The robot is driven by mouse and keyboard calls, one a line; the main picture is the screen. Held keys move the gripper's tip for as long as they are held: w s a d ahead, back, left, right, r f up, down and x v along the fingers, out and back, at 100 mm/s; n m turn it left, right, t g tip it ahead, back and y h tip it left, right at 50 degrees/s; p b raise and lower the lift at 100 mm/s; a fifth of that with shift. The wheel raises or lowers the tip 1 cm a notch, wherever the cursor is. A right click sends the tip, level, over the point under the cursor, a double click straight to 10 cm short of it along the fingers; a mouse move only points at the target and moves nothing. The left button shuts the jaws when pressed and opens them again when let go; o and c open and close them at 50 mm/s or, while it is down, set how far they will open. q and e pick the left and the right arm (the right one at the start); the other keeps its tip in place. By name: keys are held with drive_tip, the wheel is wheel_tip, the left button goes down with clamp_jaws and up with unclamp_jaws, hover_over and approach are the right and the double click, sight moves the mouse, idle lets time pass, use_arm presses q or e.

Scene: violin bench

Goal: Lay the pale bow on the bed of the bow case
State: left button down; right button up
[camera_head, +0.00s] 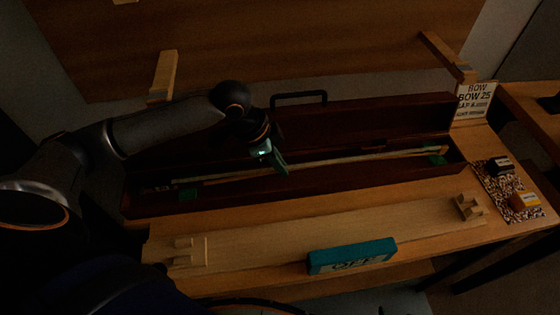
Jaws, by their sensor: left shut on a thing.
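The bow case (330,190) is a long dark reddish box, open, with its lid standing at the back. The pale bow (375,157) is a long thin stick running lengthwise in the case, from the left end to near the right green pad. My left gripper (281,165) reaches in from the left and points down into the case, shut on the bow near its middle. Its fingertips partly hide the stick. It is too dark to tell whether the bow touches the bed. My right gripper is not in view.
A pale board with wooden cradles (190,251) and (470,207) at its ends lies in front of the case. A teal box (352,256) sits at the bench's front edge. Small boxes (525,200) stand on a speckled mat at right, below a lettered card (476,100).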

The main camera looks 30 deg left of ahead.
use_arm(q)
drive_tip(key=shift+f, duration=0.4)
idle(0.9)
drive_tip(key=c, duration=0.8)
unclamp_jaws()
drive_tip(key=shift+c, duration=0.2)
drive_tip(key=shift+r, duration=0.1)
drive_tip(key=p+v, duration=0.1)
drive_tip(key=v, duration=1.1)
drive_tip(key=shift+r+p, duration=0.15)
drive_tip(key=shift+p, duration=0.2)
